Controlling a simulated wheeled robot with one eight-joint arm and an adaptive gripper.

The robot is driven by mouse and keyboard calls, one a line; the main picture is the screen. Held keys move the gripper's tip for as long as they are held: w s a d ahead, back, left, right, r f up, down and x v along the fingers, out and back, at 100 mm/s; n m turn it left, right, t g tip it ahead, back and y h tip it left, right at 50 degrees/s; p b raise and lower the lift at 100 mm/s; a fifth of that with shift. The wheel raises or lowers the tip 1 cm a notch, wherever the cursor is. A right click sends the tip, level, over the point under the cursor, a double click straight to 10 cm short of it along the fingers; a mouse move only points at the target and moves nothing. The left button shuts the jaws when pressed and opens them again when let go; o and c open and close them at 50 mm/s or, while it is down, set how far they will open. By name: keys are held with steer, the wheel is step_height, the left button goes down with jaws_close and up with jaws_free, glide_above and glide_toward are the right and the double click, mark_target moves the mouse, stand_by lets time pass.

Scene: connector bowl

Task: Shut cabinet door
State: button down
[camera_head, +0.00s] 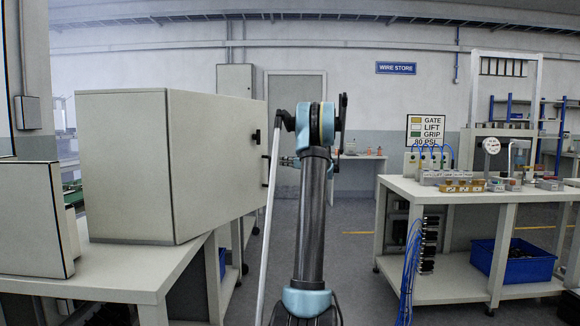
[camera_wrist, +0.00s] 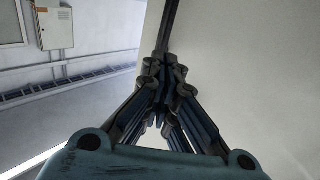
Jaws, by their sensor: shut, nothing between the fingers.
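A pale box-shaped cabinet (camera_head: 125,165) stands on the left bench in the head view. Its right face (camera_head: 205,150) carries a small dark fitting (camera_head: 256,136) and a dark handle (camera_head: 264,171) near its far edge. I cannot tell how far the door stands open. My gripper (camera_head: 283,161) is shut and empty at the end of my bent arm, pointing left, close to the handle. In the wrist view, the shut fingertips (camera_wrist: 165,68) lie by a dark strip (camera_wrist: 171,22) along a large pale panel (camera_wrist: 250,70). Contact is unclear.
A smaller pale box (camera_head: 32,220) sits at the left bench's front. The right workbench (camera_head: 430,189) holds connectors and a sign (camera_head: 425,130), with blue cables and a blue bin (camera_head: 515,262) below. Grey floor (camera_head: 350,260) is clear between the benches.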

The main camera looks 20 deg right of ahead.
steer(key=x, duration=0.6)
steer(key=shift+w+a, duration=0.15)
steer(key=shift+a, duration=0.05)
